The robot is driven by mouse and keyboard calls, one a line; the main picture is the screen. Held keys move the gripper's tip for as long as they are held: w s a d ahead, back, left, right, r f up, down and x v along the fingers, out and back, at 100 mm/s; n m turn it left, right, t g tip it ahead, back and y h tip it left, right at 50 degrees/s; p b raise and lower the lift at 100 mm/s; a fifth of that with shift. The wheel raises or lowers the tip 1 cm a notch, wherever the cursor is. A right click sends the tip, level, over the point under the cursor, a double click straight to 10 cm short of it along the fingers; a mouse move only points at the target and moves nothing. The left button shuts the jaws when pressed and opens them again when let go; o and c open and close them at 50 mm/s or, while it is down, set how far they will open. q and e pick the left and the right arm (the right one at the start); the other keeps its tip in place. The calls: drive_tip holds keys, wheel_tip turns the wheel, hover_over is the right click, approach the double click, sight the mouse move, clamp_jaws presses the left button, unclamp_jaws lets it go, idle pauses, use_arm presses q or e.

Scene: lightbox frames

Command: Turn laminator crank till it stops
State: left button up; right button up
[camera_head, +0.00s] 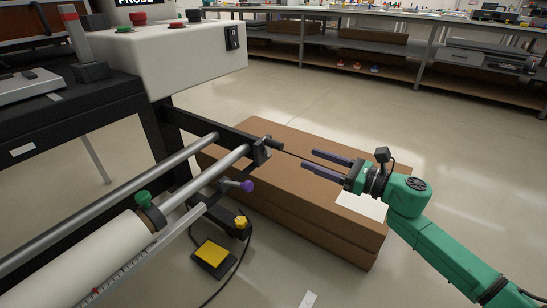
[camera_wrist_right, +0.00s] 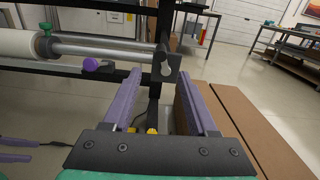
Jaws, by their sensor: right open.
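The laminator (camera_head: 190,65) stands at the left in the head view, with steel rollers (camera_head: 205,175) reaching toward the middle. In the right wrist view, two separated purple fingers (camera_wrist_right: 18,150) at the lower left appear to be my left gripper.
Stacked brown boxes (camera_head: 290,200) lie on the floor below my right gripper. A yellow foot pedal (camera_head: 213,257) with a cable is under the rollers. A white roll (camera_head: 90,262) is at lower left. A long bench (camera_head: 435,40) stands at the back; floor at right is clear.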

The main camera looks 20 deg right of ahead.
sight(282, 147)
drive_tip(key=x, duration=1.2)
drive_tip(key=shift+d+f, duration=0.1)
clamp_jaws()
